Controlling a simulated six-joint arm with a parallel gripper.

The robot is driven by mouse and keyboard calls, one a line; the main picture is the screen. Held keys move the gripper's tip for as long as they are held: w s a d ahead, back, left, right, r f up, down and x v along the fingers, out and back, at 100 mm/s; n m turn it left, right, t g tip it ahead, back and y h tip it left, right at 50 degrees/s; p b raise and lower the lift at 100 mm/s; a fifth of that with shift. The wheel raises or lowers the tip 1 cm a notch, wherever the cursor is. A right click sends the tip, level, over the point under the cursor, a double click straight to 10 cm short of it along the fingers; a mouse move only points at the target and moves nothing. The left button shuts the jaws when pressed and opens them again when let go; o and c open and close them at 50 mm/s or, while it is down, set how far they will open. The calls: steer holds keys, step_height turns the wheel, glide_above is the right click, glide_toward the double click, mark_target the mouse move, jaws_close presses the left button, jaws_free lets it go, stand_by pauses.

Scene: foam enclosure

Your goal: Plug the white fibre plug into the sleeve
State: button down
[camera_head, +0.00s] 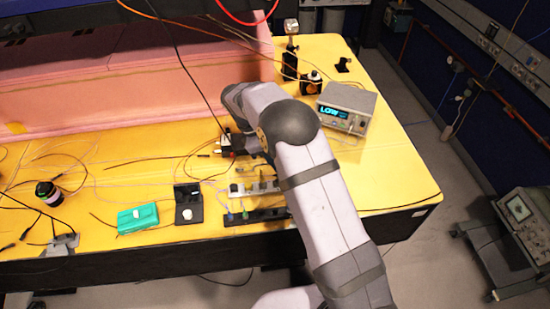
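My arm reaches over the yellow table from the front right, and my gripper (222,147) is low over the middle of the table. It is small and dark here, and I cannot tell whether its fingers are open or shut. Small pale spots show by the fingers, but I cannot make out whether one is the white fibre plug. A row of small white and grey fittings (250,189) stands in front of the gripper, partly hidden by my arm. I cannot tell whether the sleeve is among them.
A black strip (262,216) with blue and green pieces lies near the front edge. Left of it are an open black case (188,203) and a teal box (138,218). A lit instrument (345,108) stands at the back right. Thin cables cross the table. Pink foam (130,85) walls the back.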

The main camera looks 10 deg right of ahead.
steer(key=shift+f+b, duration=0.95)
steer(key=shift+f, duration=1.25)
steer(key=shift+m+g+p, duration=0.3)
steer(key=shift+m+p, duration=0.2)
steer(key=shift+m, duration=0.2)
steer(key=shift+f+b, duration=0.7)
steer(key=shift+f, duration=0.55)
steer(key=c, duration=1.6)
jaws_free()
steer(key=shift+c, duration=0.2)
steer(key=shift+w+r, duration=0.1)
steer(key=b+v, duration=0.3)
steer(key=v, duration=0.4)
